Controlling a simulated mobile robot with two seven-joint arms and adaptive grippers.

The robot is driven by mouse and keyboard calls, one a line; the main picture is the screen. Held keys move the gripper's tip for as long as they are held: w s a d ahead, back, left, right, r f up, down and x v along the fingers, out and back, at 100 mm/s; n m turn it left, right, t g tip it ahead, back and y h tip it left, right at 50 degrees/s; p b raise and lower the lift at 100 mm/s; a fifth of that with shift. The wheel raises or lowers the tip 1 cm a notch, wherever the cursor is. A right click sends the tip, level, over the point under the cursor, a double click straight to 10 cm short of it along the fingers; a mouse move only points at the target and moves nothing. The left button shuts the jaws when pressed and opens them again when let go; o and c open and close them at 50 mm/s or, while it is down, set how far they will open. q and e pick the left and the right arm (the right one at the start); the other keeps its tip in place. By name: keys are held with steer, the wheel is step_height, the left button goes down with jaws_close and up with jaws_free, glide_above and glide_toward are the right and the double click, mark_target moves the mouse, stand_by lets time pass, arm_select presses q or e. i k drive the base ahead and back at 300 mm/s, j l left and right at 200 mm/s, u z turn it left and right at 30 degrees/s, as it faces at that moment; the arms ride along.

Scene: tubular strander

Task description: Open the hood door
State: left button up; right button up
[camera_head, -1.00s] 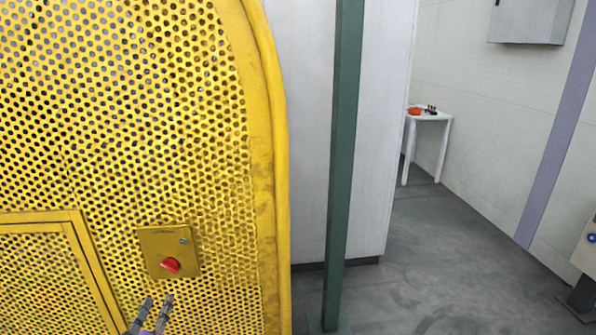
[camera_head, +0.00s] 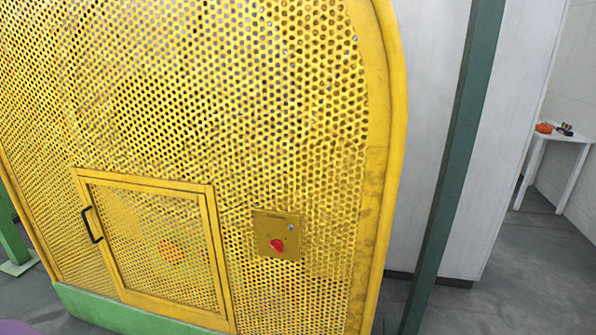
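The yellow perforated hood (camera_head: 290,110) fills the left and middle of the head view. A small framed mesh door (camera_head: 205,250) sits low in it and appears shut, flush with the hood. A black handle (camera_head: 92,225) is on the door's left edge. A yellow switch box with a red knob (camera_head: 277,245) is mounted to the right of the door. An orange round shape shows faintly behind the door mesh. Neither gripper is in view.
A green post (camera_head: 455,170) and a pale wall panel (camera_head: 500,150) stand right of the hood. A white table (camera_head: 566,139) with small items is at the far right. A green base (camera_head: 130,315) runs below the door. Grey floor is open at lower right.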

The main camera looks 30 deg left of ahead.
mark_target(87, 181)
steer(key=u, duration=1.9)
steer(key=i+j, duration=0.1)
steer(key=i, duration=0.35)
